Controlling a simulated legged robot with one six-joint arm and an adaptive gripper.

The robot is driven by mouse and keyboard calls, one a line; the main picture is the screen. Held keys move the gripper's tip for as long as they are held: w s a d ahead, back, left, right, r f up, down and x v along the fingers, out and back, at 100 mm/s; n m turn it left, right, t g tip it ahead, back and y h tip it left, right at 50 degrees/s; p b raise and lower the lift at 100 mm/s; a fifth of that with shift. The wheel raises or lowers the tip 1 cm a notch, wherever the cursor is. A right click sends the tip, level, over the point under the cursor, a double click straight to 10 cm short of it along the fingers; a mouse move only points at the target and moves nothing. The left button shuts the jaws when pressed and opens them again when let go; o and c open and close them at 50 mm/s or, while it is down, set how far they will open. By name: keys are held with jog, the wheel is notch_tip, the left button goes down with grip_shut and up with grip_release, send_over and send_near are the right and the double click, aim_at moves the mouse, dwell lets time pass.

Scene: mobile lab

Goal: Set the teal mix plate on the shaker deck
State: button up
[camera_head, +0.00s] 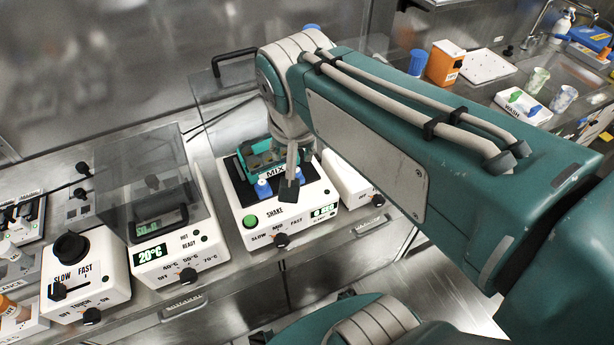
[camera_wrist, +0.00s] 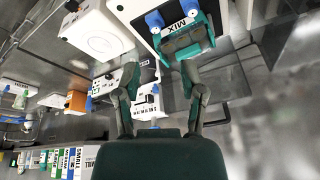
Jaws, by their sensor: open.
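The teal mix plate (camera_head: 262,158), marked MIX on its front, is on the dark deck of the white shaker (camera_head: 291,209). Blue corner pieces show at its front edge; its far side is partly hidden, so I cannot tell if it lies fully flat. In the wrist view the plate (camera_wrist: 190,42) is at the top, beyond my fingertips, with a blue piece beside it. My gripper (camera_wrist: 160,72) is open, its fingers apart with nothing between them. In the head view my gripper (camera_head: 290,178) is at the plate's right front, partly covering it.
A hot plate unit (camera_head: 180,240) with a clear lid stands left of the shaker. A white device with a black knob (camera_head: 82,270) is farther left. Another white box (camera_head: 352,182) sits close on the right. A clear panel with a black handle stands behind the shaker.

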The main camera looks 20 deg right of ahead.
jog(key=s+f+n+t, duration=0.1)
jog(key=s+f+n, duration=0.1)
jog(key=s+n, duration=0.3)
jog(key=shift+s+f+t+y, duration=0.2)
jog(key=shift+s+t+y, duration=0.2)
jog(key=shift+s, duration=0.05)
jog(key=shift+d, duration=0.1)
